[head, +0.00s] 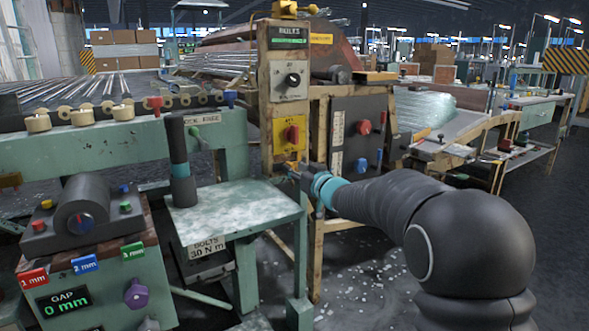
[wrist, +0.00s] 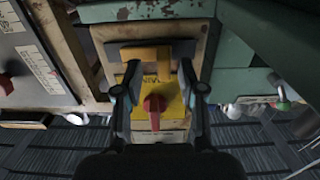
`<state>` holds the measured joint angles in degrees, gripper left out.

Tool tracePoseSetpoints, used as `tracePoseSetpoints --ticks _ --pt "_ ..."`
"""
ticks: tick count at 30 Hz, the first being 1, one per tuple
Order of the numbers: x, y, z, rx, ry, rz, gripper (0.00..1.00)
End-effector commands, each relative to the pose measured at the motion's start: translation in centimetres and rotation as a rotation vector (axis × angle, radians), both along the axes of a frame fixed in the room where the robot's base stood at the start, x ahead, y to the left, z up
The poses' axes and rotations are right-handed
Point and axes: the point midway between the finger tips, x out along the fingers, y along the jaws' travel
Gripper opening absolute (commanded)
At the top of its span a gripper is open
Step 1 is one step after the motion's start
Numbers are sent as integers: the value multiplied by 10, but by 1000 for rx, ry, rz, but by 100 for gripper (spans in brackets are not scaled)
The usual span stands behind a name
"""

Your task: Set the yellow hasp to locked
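The yellow hasp (wrist: 146,54) shows in the wrist view as a yellow bar beside a yellow plate (wrist: 172,100) with upside-down lettering. A red handle (wrist: 154,104) stands out from this plate. Whether a finger touches the hasp is unclear. In the head view my gripper (head: 291,172) is at the plate's lower end, and the hasp cannot be made out there.
A black knob (head: 292,80) is higher on the same post. A grey panel with a red knob (head: 364,127) stands to the right. A green table (head: 240,205) lies in front, left of my arm, with a dark upright cylinder (head: 180,160). Floor on the right is open.

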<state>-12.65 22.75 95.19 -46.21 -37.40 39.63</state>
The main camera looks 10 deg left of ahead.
Motion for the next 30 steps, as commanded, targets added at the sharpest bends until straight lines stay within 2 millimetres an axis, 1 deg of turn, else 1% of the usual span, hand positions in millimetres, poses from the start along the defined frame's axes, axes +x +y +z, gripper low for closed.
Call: tracePoseSetpoints --ticks 1,9,15,21,30 --pt "-7 -7 2 0 -2 -2 40" --pt "-48 -41 1 0 -2 -4 40" --pt "-72 -60 1 1 -2 -3 40" --pt "-82 -67 1 0 -1 -3 40" --pt "-83 -68 1 1 -1 -2 40"
